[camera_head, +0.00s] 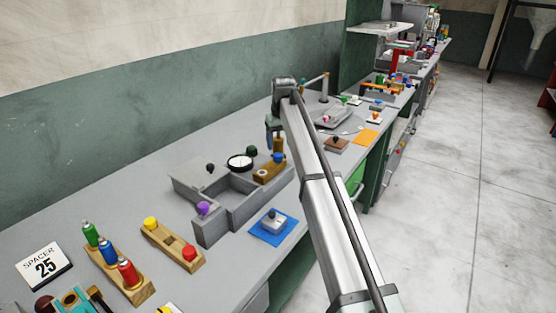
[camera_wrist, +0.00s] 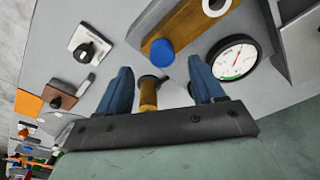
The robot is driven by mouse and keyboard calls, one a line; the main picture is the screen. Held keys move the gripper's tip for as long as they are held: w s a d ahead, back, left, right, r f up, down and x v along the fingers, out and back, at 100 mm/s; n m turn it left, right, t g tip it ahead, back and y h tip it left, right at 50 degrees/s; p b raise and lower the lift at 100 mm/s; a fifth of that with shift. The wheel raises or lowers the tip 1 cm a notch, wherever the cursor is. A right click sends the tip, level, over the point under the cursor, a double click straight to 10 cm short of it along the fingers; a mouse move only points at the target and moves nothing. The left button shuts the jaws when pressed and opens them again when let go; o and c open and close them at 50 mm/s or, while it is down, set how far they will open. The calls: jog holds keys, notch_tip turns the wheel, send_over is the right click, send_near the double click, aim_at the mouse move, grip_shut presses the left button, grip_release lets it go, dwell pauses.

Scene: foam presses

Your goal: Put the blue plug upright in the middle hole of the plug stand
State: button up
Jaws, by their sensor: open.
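The blue plug (camera_head: 278,158) stands in a brown wooden block (camera_head: 264,177) at the back right of the grey tray; its round blue top also shows in the wrist view (camera_wrist: 162,52). A wooden stand (camera_head: 160,236), which looks like the plug stand, holds a yellow plug (camera_head: 150,223) and a red plug (camera_head: 189,252) at its ends, with a dark hole between them. My gripper (camera_wrist: 168,82) is open above the bench, its fingers apart from the blue plug. A brass-coloured post (camera_wrist: 148,97) shows between the fingers; I cannot tell its distance from them.
A round dial gauge (camera_wrist: 232,58) lies beside the brown block. The grey tray (camera_head: 238,210) carries a purple knob (camera_head: 203,208). A blue mat (camera_head: 272,235) with a grey block lies in front. A rack of several bottles (camera_head: 135,291) stands left of the wooden stand. Bare bench lies behind it.

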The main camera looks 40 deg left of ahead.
aim_at(278, 154)
jog(key=shift+w+a+f, duration=0.1)
jog(key=shift+a+f, duration=0.05)
jog(key=shift+f, duration=0.75)
jog(key=shift+w+a+f, duration=0.1)
jog(key=shift+a+f, duration=0.1)
jog(key=shift+f, duration=0.7)
jog(key=shift+w+a+f, duration=0.1)
jog(key=shift+a+f, duration=0.05)
jog(key=shift+f, duration=0.75)
jog(key=c, duration=1.1)
jog(key=shift+r, duration=0.1)
jog(key=shift+c, duration=0.2)
